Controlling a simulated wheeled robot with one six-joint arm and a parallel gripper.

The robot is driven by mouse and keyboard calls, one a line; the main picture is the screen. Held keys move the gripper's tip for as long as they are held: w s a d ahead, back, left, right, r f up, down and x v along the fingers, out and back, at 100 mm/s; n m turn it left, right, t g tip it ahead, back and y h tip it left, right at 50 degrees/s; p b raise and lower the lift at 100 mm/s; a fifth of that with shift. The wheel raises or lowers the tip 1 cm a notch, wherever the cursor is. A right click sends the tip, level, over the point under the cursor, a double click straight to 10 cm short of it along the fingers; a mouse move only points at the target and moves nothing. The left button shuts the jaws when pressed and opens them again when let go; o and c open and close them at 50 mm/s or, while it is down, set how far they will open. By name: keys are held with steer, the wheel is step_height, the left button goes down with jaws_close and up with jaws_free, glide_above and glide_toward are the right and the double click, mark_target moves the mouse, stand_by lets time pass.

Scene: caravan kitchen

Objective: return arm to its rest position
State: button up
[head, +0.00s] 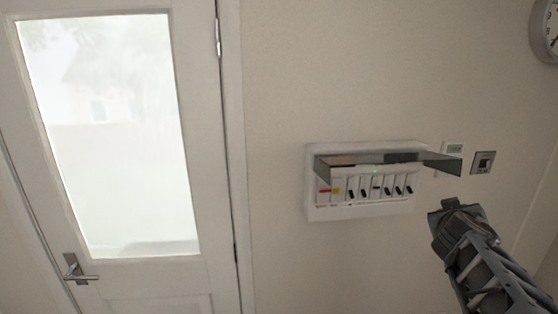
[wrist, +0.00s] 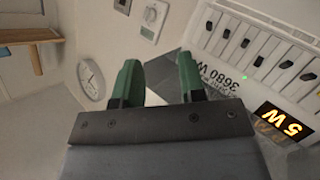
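My arm (head: 480,255) reaches in from the lower right in the head view. Its end is just right of and below the fuse box and apart from it in the picture. In the wrist view my gripper (wrist: 159,82) shows two green fingers with a clear gap between them and nothing held. The fingertips are not clear in the head view.
A white fuse box (head: 360,208) hangs on the wall, its smoky cover (head: 440,161) raised and sticking out near my arm. The wrist view shows its lit display (wrist: 283,124). A thermostat (wrist: 152,20), switch plate (head: 482,162), clock (wrist: 91,80) and glazed door (head: 205,280) are around.

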steer(key=s+a+f+g+y, duration=0.3)
steer(key=s+a+f, duration=0.3)
steer(key=a+f, duration=0.3)
steer(key=s+a+f+n+g+y+b, duration=0.1)
steer(key=s+a+f+g+y, duration=0.3)
steer(key=a, duration=0.9)
steer(key=s+f+y, duration=0.1)
steer(key=s+f, duration=0.2)
steer(key=f, duration=0.1)
steer(key=shift+s+f+y, duration=0.15)
steer(key=shift+f+y, duration=0.15)
steer(key=shift+f, duration=0.1)
